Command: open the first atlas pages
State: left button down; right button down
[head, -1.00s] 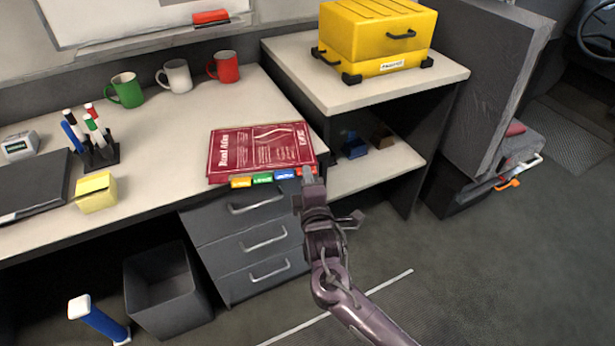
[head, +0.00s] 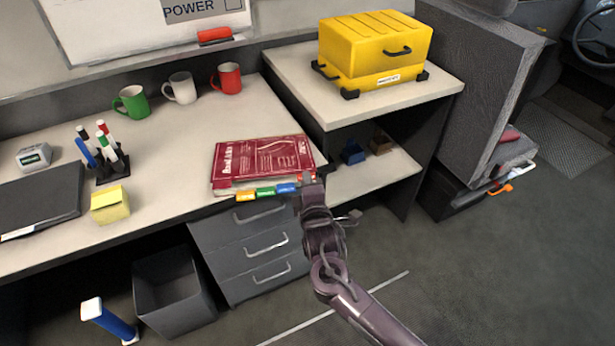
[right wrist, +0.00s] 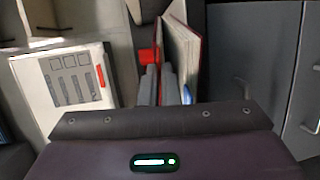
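The red road atlas (head: 262,160) lies closed or nearly closed on the desk's front edge in the head view. Pale page edges show below its front cover, above yellow, green and blue tabs. My right gripper (head: 309,182) is at its front right corner. In the right wrist view its fingers (right wrist: 164,85) are close together, with the thin cover edge seeming to run between them. The atlas (right wrist: 182,50) shows edge-on there, pages beside the cover, with a red tab (right wrist: 146,56) beside the fingers. My left gripper is not in view.
A yellow note block (head: 110,205), a pen holder (head: 112,168) and a dark laptop-like slab (head: 40,200) lie to the left. Mugs stand behind. A yellow case (head: 373,48) sits on the shelf unit at right. Grey drawers (head: 255,245) are below the atlas.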

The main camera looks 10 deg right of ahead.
jog(key=w+r+g+p, duration=0.1)
jog(key=r+p, duration=0.1)
jog(key=p, duration=0.2)
jog(key=r+g+p, duration=0.1)
jog(key=r+p, duration=0.2)
jog(key=p, duration=0.1)
jog(key=w+r+g+p, duration=0.1)
jog(key=r+p, duration=0.2)
jog(key=p, duration=0.2)
jog(key=shift+w+g, duration=0.35)
jog(key=shift+g, duration=0.05)
jog(key=shift+w+r+p, duration=0.35)
jog(key=shift+r+p, duration=0.05)
jog(key=shift+p, duration=0.3)
jog(key=shift+w+r+p, duration=0.55)
jog(key=shift+w+r, duration=0.05)
jog(key=shift+r, duration=0.1)
jog(key=c, duration=1.6)
grip_release()
jog(key=shift+c, duration=0.2)
jog(key=shift+f, duration=0.1)
jog(key=shift+s, duration=0.1)
jog(key=v, duration=0.7)
jog(key=shift+s+r+b, duration=0.25)
jog(key=shift+s+b, duration=0.05)
jog(key=shift+b, duration=0.05)
